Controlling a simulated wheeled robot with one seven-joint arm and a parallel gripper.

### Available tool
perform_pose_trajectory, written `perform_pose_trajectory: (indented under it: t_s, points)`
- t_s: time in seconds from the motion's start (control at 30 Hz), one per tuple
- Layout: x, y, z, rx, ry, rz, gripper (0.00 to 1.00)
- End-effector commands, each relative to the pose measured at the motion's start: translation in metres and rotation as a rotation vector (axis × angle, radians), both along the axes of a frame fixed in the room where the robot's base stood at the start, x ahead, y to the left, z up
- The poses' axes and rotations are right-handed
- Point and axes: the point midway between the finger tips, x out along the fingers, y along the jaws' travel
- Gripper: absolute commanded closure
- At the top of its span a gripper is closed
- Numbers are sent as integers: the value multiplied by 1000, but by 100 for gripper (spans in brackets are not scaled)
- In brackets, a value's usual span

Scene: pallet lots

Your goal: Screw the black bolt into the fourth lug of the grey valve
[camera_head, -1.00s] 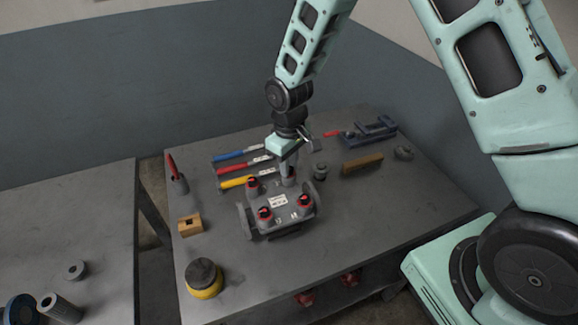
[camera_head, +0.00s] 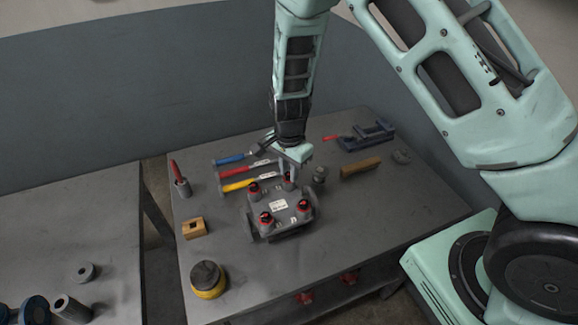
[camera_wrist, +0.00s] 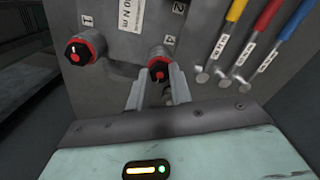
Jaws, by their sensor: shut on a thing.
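The grey valve (camera_head: 279,221) sits on the workbench, with a white label on its top and red-ringed black bolt heads at its corners. My gripper (camera_head: 289,179) points down at the valve's far right corner. In the wrist view, its two fingers (camera_wrist: 157,88) are shut on the black bolt (camera_wrist: 158,66), which has a red ring and stands at the lug beside the painted 4. The bolt's shank and the lug hole are hidden. Another red-ringed bolt (camera_wrist: 84,49) stands by the painted 1.
Blue, red and yellow-handled tools (camera_head: 240,171) lie behind the valve. A wooden bar (camera_head: 361,167) and a blue vise (camera_head: 368,136) are to the right. A wooden block (camera_head: 194,228), a red pen in a cup (camera_head: 181,184) and a yellow-black round object (camera_head: 208,280) are to the left. The bench's front right is clear.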

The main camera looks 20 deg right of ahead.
Motion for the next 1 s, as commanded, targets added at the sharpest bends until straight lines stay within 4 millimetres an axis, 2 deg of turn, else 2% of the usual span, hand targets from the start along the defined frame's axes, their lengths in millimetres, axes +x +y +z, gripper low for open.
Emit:
perform_pose_trajectory:
  t_s: [0.07,0.1,0.13,0.17,0.4,0.5,0.57,1.0]
  points:
    - [0,1,0,1,0,3,100]
    - [0,1,0,1,0,3,76]
    - [0,1,0,1,0,4,68]
    - [0,1,0,1,0,4,64]
    - [0,1,0,1,0,7,64]
    - [0,0,-1,1,0,74,64]
    - [0,0,-2,3,-1,175,64]
    - [0,-1,-1,2,-1,1119,64]
